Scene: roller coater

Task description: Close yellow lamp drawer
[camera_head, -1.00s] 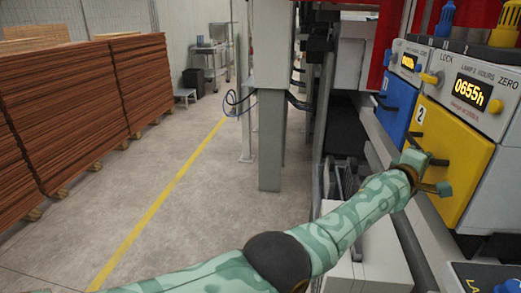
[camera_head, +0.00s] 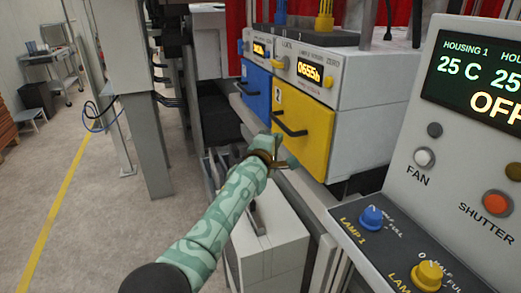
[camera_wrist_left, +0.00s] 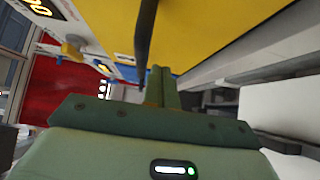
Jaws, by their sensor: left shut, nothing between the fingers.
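The yellow lamp drawer (camera_head: 305,142) is below the lamp 2 panel in the head view, with a black bar handle (camera_head: 290,126) on its front. I cannot tell how far it stands out from its housing. My left gripper (camera_head: 283,153) is just in front of the drawer's lower left part, close under the handle. In the left wrist view its fingers (camera_wrist_left: 162,88) are together and empty. The dark handle (camera_wrist_left: 146,35) passes close by their tips against the yellow front (camera_wrist_left: 215,30); contact is unclear. My right gripper is not in view.
A blue drawer (camera_head: 256,90) sits left of the yellow one. A control panel (camera_head: 455,150) with buttons and knobs stands at the right. A light grey box (camera_head: 270,255) is below my forearm. Open floor (camera_head: 110,220) lies to the left.

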